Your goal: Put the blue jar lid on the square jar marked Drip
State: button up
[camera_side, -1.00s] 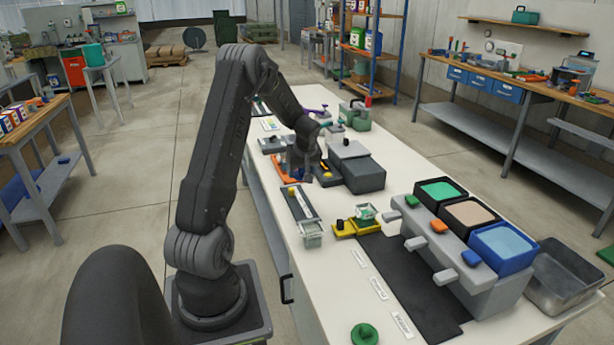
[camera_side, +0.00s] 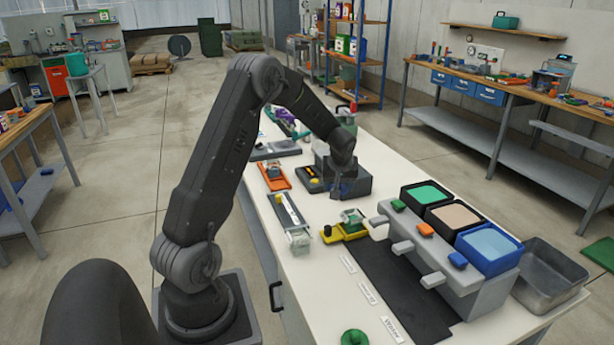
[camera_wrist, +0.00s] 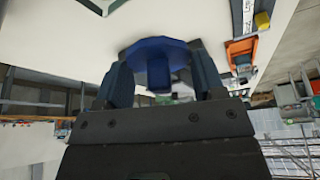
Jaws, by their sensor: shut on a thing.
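My gripper (camera_side: 338,190) is shut on the blue jar lid (camera_wrist: 160,52), which sits between the two fingers in the wrist view. In the side view the lid is small and dark at the fingertips, in front of the dark grey block and above the table. A clear square jar (camera_side: 299,241) stands at the table's near left side. Another small clear jar with green on it (camera_side: 353,217) stands at the yellow fixture (camera_side: 345,234). I cannot read which jar is marked Drip.
An orange tray (camera_side: 273,178) and a grey slotted rail (camera_side: 290,212) lie left of the gripper. A grey dispenser with green, tan and blue bins (camera_side: 487,246) stands right. A green lid (camera_side: 355,338) lies at the front. A black mat (camera_side: 405,290) lies between.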

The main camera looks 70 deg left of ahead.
jog(key=shift+m+t, duration=0.4)
jog(key=shift+m, duration=0.4)
jog(key=shift+w+d+f, duration=0.55)
jog(key=shift+d+f, duration=0.2)
jog(key=shift+f, duration=0.2)
jog(key=shift+w+d+f, duration=0.55)
jog(key=shift+d+f, duration=0.25)
jog(key=shift+f, duration=0.1)
jog(key=shift+w+d+f, duration=0.55)
jog(key=shift+d+f, duration=0.2)
jog(key=shift+f, duration=0.2)
jog(key=o, duration=1)
jog(key=shift+c, duration=0.2)
notch_tip(320, 180, up, 7)
